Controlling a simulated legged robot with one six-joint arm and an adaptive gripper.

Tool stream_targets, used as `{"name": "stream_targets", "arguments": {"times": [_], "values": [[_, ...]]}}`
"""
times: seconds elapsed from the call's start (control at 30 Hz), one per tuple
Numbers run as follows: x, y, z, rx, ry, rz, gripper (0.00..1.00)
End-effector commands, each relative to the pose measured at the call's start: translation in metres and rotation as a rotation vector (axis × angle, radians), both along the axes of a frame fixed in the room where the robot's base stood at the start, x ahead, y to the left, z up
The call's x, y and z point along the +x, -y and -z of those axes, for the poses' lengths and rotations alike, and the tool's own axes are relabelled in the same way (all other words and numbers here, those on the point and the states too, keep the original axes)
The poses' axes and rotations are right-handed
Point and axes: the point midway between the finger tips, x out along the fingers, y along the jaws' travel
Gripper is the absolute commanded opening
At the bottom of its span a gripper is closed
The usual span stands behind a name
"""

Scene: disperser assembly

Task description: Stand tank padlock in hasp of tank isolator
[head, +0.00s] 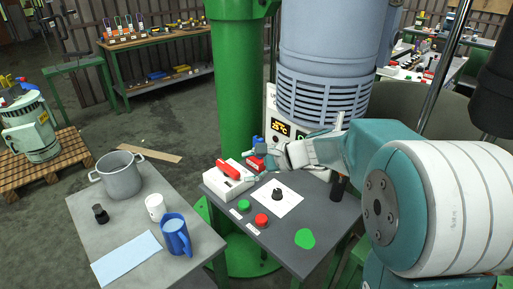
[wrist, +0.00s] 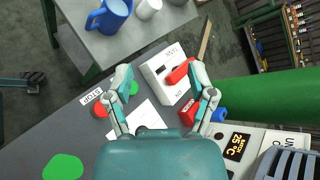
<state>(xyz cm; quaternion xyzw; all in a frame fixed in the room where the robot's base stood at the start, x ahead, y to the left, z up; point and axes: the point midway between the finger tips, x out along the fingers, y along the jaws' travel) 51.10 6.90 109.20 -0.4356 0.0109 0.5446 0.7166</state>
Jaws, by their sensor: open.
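The isolator is a white box (head: 222,187) with a red handle (head: 232,170) on the grey bench. In the wrist view the isolator (wrist: 158,69) lies between and beyond my fingertips. A red block-like piece (head: 256,163), perhaps a padlock, is just behind it. It shows in the wrist view (wrist: 188,113) beside my right-hand finger, partly hidden. A blue piece (wrist: 218,115) is next to it. I cannot tell which is the tank padlock, nor make out the hasp. My gripper (wrist: 161,72) is open and appears empty above the bench; it shows in the head view (head: 270,156).
The bench holds a green button (head: 243,206), a red button (head: 262,220), a white sheet (head: 288,207) with a black knob, and a green patch (head: 305,238). The green column (head: 237,90) and grey-blue machine (head: 325,60) stand behind. A table at left holds a pot (head: 121,178) and mugs.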

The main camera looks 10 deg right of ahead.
Motion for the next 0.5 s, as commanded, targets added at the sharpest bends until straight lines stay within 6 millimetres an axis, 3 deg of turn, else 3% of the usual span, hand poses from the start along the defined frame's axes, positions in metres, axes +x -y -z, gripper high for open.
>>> {"name": "stream_targets", "arguments": {"times": [0.27, 0.5], "values": [[0.079, 0.031, 0.030, 0.328, -0.121, 0.240, 0.71], [0.139, 0.075, 0.066, 0.608, -0.199, 0.450, 0.71]]}}
